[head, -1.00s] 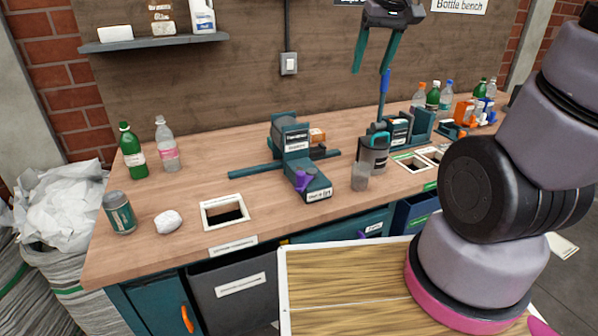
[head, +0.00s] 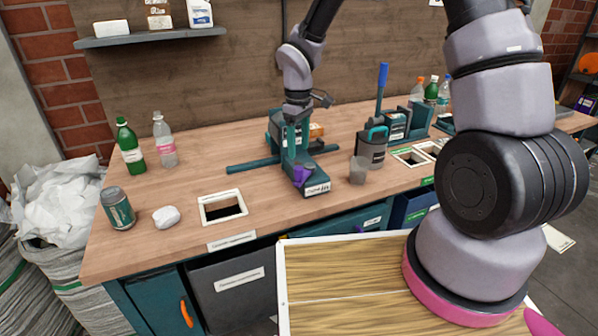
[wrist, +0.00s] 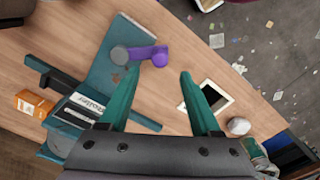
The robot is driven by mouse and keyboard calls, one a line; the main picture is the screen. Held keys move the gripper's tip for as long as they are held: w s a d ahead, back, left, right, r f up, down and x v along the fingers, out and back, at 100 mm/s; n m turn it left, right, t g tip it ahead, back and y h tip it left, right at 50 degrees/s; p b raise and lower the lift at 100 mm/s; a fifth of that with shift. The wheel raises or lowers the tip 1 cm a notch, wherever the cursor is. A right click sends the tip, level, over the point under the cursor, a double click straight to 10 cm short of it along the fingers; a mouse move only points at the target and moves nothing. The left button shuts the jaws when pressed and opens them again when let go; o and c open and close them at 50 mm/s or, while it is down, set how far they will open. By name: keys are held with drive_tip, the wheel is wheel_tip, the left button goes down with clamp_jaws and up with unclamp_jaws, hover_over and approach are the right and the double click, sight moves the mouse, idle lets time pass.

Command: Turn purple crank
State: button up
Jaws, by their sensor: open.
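The purple crank (head: 301,174) sits on the front end of a teal machine (head: 311,184) on the wooden bench. In the wrist view the purple crank (wrist: 150,55) has a grey round hub at its left end and lies just beyond the fingertips. My gripper (head: 296,145) is above the machine, pointing down, close to the crank. In the wrist view my gripper (wrist: 158,76) is open, its two teal fingers apart with nothing held between them. I cannot tell the exact height gap to the crank.
A square opening (head: 222,207) is left of the machine, with a white crumpled piece (head: 166,216) and a can (head: 118,208) farther left. Two bottles (head: 130,146) stand at the back left.

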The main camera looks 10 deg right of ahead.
sight(299, 168)
wheel_tip(299, 168, down, 9)
idle(0.3)
clamp_jaws()
idle(1.4)
